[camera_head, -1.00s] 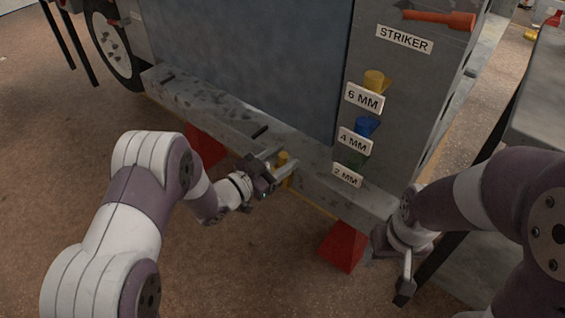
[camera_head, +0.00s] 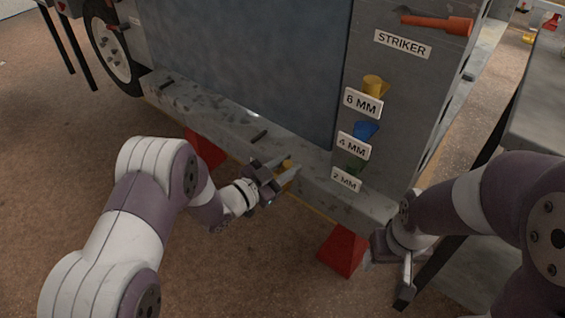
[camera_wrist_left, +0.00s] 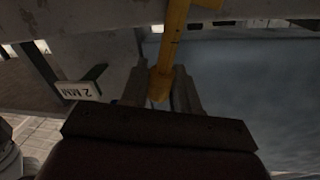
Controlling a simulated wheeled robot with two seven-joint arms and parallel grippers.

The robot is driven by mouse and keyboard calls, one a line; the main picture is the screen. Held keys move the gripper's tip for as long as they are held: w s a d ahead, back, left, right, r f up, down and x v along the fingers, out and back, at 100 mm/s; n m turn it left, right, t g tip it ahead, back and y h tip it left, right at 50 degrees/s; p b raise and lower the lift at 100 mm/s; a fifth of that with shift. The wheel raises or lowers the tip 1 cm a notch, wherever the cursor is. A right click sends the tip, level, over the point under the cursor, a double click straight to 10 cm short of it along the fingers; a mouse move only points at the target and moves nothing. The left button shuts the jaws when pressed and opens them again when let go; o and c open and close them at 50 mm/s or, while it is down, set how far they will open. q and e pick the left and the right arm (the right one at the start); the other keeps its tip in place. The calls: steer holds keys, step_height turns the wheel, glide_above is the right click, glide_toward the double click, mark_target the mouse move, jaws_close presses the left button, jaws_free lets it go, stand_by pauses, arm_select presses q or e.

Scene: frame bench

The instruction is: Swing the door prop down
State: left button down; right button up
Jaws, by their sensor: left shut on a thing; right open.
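The door prop is a yellow bar (camera_wrist_left: 172,40) that runs from the top of the left wrist view down between my left fingers, with a rounded end. In the head view only a small yellow bit (camera_head: 288,167) of it shows at the grey frame's lower beam (camera_head: 222,118). My left gripper (camera_head: 279,174) is shut on the bar near this end; it also shows in the left wrist view (camera_wrist_left: 160,88). Most of the bar is hidden in the head view. My right gripper (camera_head: 391,272) is open and empty, low in front of the beam's right end.
A blue-grey door panel (camera_head: 245,60) stands above the beam. The right post carries 6 MM, 4 MM and 2 MM labels (camera_head: 345,180) with coloured pegs and an orange-handled striker (camera_head: 437,23). Red supports (camera_head: 342,250) stand below the beam. A dark bench is at right.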

arm_select(q)
steer(key=shift+s+d+f+m+y+b, duration=0.15)
steer(key=shift+s+d+f+m, duration=0.4)
steer(key=shift+m, duration=0.3)
steer(key=shift+s+d+f+m+y+b, duration=0.15)
steer(key=shift+s+d+f+m, duration=0.25)
steer(key=shift+d+m, duration=0.4)
steer(key=shift+s+d+f+m+y+b, duration=0.1)
steer(key=shift+s+d+f+m+b, duration=0.1)
steer(key=shift+s+d+f+m, duration=0.55)
steer(key=shift+w+a+r+m, duration=0.2)
steer(key=shift+w+a+m, duration=0.05)
steer(key=shift+w+m, duration=0.05)
steer(key=c, duration=1)
jaws_free()
steer(key=p+v, duration=0.4)
steer(key=v, duration=0.8)
steer(key=shift+s+a+r, duration=0.2)
steer(key=shift+s+a, duration=0.05)
